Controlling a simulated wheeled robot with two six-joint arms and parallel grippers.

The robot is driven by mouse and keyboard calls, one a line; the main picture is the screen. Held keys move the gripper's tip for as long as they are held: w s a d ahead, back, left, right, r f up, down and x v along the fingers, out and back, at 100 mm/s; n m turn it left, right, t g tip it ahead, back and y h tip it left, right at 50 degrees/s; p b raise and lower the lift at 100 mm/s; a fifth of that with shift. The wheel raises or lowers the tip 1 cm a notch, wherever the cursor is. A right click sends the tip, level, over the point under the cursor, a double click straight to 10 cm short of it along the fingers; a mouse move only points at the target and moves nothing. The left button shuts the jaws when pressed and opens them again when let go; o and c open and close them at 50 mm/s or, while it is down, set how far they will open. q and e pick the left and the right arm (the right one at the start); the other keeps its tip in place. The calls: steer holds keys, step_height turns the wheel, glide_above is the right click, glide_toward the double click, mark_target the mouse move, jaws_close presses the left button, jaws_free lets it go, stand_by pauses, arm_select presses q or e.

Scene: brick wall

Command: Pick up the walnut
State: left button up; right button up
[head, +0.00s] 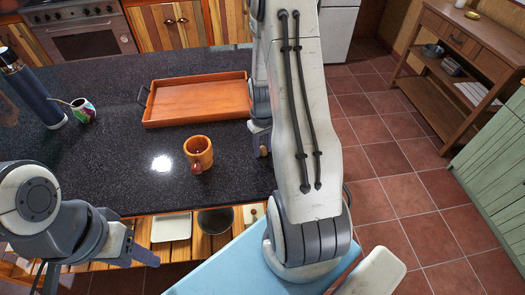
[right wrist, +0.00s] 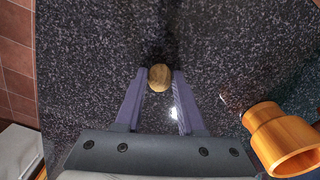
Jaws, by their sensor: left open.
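The walnut (right wrist: 160,77) is a small round tan-brown thing on the dark speckled counter in the right wrist view. It sits between the fingertips of my right gripper (right wrist: 160,75). The fingers stand about a walnut's width apart, and I cannot tell whether they press on it. My left gripper (head: 145,256) is open and empty at the lower left, by the counter's front edge.
An orange-brown wooden mug (head: 199,151) stands left of my right gripper; it also shows in the right wrist view (right wrist: 284,138). A wooden tray (head: 198,101) lies behind it. A dark bottle (head: 33,92) and a patterned cup (head: 83,111) stand at the left. The counter (head: 115,165) is clear at front left.

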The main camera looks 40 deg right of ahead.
jaws_close()
steer(key=shift+r, duration=0.1)
